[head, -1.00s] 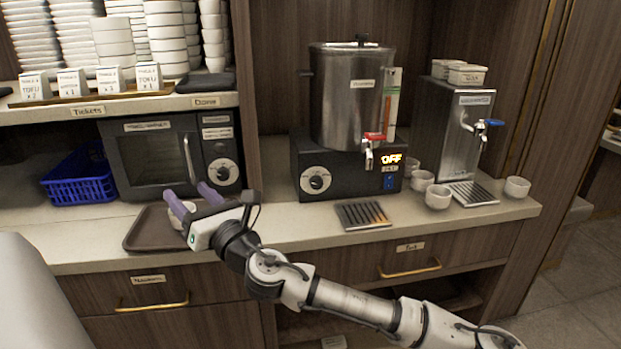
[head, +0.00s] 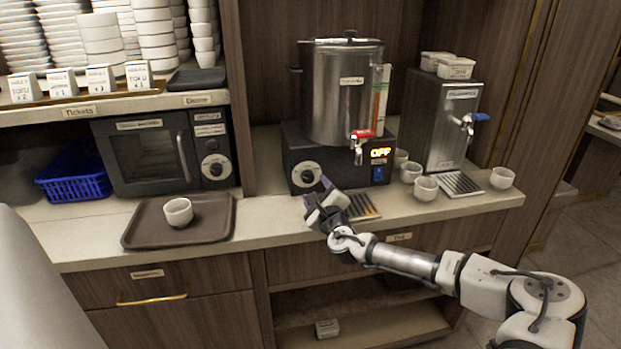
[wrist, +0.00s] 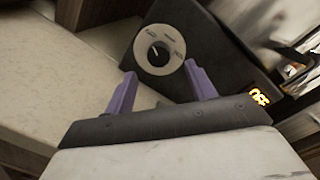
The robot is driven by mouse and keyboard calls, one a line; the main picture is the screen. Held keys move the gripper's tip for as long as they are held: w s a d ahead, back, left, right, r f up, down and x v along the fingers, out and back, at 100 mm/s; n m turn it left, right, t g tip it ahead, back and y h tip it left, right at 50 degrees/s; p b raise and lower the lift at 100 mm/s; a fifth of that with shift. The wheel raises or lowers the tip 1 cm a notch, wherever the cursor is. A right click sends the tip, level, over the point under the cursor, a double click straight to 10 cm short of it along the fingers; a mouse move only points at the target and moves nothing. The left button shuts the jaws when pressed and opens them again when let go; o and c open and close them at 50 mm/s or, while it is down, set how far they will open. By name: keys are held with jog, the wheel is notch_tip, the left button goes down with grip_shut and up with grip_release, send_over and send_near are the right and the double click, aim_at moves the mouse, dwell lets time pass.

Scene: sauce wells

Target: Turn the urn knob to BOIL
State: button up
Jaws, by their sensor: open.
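The urn (head: 342,95) is a steel cylinder with a red tap on a black base, standing on the counter in the head view. Its display (head: 380,152) reads OFF. The urn knob (head: 306,174) is a black dial on a white round plate on the base's front left; it also shows in the wrist view (wrist: 158,53), beyond the fingertips. My gripper (head: 317,194) is in front of and just below the knob, apart from it. In the wrist view its purple fingers (wrist: 160,90) are open and empty. The plate's lettering is too small to read.
A brown tray (head: 135,232) with a white cup (head: 178,211) lies left on the counter. A microwave (head: 150,155) stands behind it. A steel dispenser (head: 440,125) with a blue tap and several cups stand at right. A drip grille (head: 362,207) lies beside my gripper.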

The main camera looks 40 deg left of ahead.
aim_at(309, 179)
jog(key=shift+p+x, duration=0.35)
jog(key=shift+x, duration=2.45)
jog(key=c, duration=1)
jog(key=shift+o, duration=0.2)
